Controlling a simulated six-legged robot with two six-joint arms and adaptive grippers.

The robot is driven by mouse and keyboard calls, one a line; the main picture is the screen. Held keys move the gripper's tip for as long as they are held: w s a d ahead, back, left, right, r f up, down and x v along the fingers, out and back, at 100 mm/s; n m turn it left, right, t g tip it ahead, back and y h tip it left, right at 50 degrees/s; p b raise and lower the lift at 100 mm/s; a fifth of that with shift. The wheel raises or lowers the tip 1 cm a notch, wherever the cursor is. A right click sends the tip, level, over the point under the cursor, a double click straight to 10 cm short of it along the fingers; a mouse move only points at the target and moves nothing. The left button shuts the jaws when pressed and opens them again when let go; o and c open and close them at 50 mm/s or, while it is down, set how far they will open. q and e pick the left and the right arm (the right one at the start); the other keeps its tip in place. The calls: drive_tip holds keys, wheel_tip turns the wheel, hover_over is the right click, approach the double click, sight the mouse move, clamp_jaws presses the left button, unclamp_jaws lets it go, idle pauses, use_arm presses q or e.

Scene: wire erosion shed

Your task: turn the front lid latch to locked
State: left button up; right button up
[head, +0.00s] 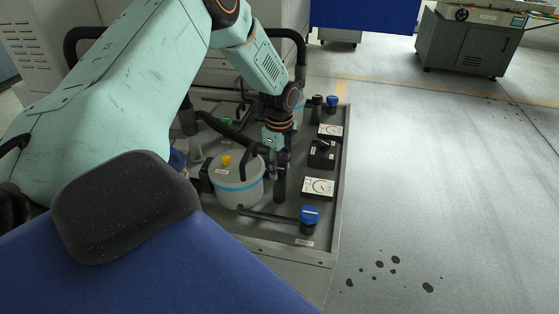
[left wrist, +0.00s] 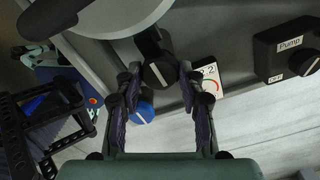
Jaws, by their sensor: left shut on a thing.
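In the head view the black post (head: 280,185) below my gripper appears to carry this latch. My left gripper (head: 283,157) has its fingers on both sides of the knob, shut on it. The white line lies aslant between the fingers. The latch's lock marks cannot be read. My right gripper is not in view.
A black Pump switch box (head: 322,155) stands right of the gripper. White dial plates (head: 318,188) and blue knobs (head: 309,216) lie along the panel's right side. A black hose (head: 225,130) runs behind the pot. The floor (head: 430,190) at right is clear, with dark stains.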

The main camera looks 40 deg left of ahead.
sight(280, 168)
use_arm(q)
drive_tip(key=shift+w+r+m, duration=0.1)
drive_tip(key=shift+w+m, duration=0.05)
drive_tip(key=shift+m, duration=0.25)
drive_tip(key=o, duration=0.9)
drive_tip(key=shift+o, duration=1.4)
wheel_tip(280, 168, up, 12)
